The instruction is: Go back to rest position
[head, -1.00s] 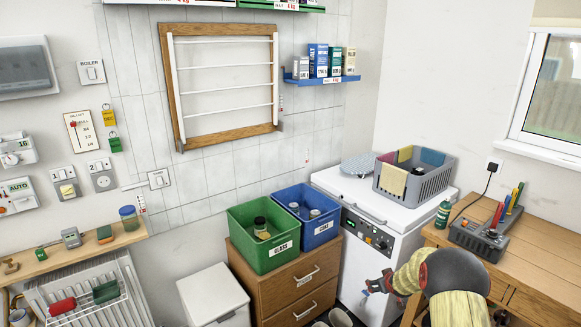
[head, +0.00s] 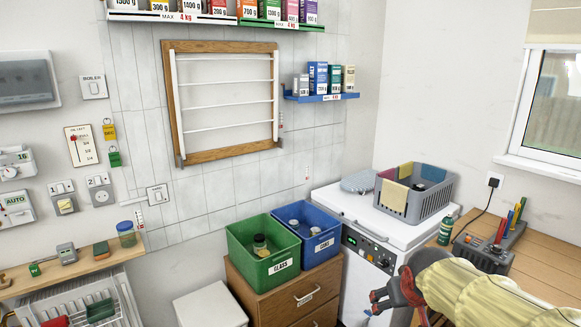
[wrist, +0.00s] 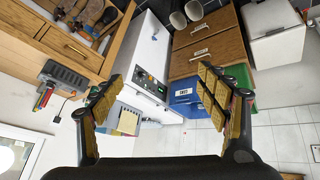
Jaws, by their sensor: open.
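My gripper (head: 379,301) is at the lower right of the head view, in front of the white machine, at the end of my arm in its yellowish sleeve. In the wrist view my gripper (wrist: 158,100) shows its two padded fingers wide apart with nothing between them. The fingers touch nothing that I can see. The wrist view is turned upside down, with the white machine (wrist: 150,55) and the drawers (wrist: 208,45) beyond the fingers.
A wooden bench (head: 540,262) with a tool holder (head: 484,250) is at right. A grey basket (head: 418,200) stands on the white machine (head: 345,208). Green (head: 245,262) and blue (head: 318,255) bins stand on the drawer unit (head: 270,307). A white box (head: 212,307) is left of it.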

